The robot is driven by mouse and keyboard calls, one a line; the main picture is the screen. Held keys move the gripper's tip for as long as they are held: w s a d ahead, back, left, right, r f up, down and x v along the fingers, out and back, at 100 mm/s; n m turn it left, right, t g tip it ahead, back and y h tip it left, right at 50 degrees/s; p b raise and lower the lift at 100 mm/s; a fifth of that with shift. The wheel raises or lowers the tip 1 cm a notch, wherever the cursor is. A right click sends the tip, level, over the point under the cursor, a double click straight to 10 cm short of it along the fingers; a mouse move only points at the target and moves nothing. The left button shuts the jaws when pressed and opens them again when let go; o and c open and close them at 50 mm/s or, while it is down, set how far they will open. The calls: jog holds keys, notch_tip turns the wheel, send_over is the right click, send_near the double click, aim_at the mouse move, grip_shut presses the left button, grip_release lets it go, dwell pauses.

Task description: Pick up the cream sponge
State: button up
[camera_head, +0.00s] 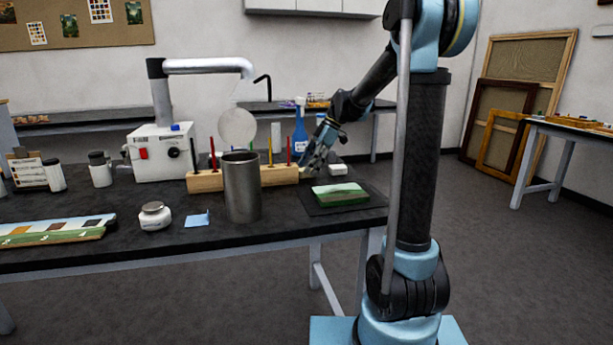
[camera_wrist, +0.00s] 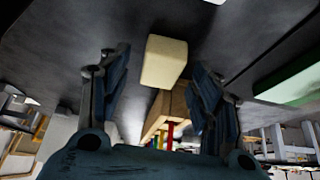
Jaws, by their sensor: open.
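The cream sponge (camera_wrist: 165,62) is a pale block on the dark tabletop. In the wrist view it shows ahead of my gripper (camera_wrist: 158,62), between the two spread fingers, with a gap on each side. My gripper is open and holds nothing. In the head view my gripper (camera_head: 312,163) points down low over the table, at the right end of the wooden brush rack (camera_head: 206,182). There the sponge is mostly hidden by the fingers and hard to make out.
The rack holds upright coloured brushes close to my gripper. A metal cylinder (camera_head: 242,190), a small white block (camera_head: 338,169) and a blue bottle (camera_head: 300,135) stand around. The table's right edge is close.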

jog(key=shift+s+a+f, duration=0.1)
jog(key=shift+a+f, duration=0.15)
jog(key=shift+f, duration=0.25)
jog(key=c, duration=0.9)
jog(key=shift+r, duration=0.1)
notch_tip(320, 180, up, 10)
jog(key=shift+f, duration=0.1)
jog(key=shift+c, duration=0.7)
